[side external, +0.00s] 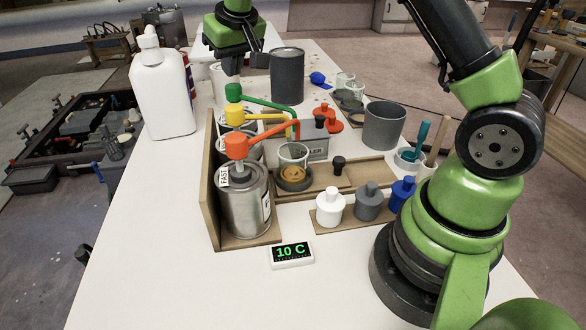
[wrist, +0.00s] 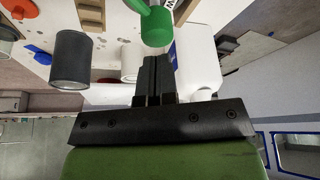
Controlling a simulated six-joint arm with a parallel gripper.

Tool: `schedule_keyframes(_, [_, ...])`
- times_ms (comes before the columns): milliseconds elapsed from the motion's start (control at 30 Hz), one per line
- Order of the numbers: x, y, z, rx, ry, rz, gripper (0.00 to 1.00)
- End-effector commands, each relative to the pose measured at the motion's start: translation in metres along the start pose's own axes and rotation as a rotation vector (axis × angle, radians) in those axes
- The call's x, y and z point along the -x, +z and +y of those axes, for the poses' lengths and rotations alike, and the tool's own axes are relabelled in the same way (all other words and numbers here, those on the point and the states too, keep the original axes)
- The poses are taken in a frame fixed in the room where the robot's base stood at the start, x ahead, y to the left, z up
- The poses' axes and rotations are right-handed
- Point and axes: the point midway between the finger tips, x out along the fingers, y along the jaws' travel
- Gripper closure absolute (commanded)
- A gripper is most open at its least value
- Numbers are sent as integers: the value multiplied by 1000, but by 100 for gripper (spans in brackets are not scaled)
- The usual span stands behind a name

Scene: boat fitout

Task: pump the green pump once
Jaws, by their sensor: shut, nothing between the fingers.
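The green pump (side external: 233,90) is the farthest of three pumps in a row on cans in a wooden rack, with its green spout running to the right. Its can is mostly hidden behind the nearer ones. My gripper (side external: 232,71) is shut and empty, pointing down just above the green pump head. In the wrist view the green head (wrist: 156,28) is just beyond the shut fingertips (wrist: 154,60). I cannot tell whether they touch it.
Yellow (side external: 234,115) and orange (side external: 236,146) pumps stand nearer in the row. A large white bottle (side external: 162,95) is to the left, a dark grey cylinder (side external: 287,76) to the right. A display reading 10 C (side external: 291,254) lies in front.

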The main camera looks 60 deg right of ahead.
Motion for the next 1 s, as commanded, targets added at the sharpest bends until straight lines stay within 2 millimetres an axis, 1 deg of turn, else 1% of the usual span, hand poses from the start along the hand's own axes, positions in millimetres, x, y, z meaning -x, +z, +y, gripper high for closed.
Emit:
schedule_keyframes(333, [1,-1,0,0,0,1,100])
schedule_keyframes(600, [22,-10,0,-1,0,3,100])
schedule_keyframes(700, [27,-12,0,-1,0,2,100])
schedule_keyframes(1000, [28,-12,0,0,0,1,100])
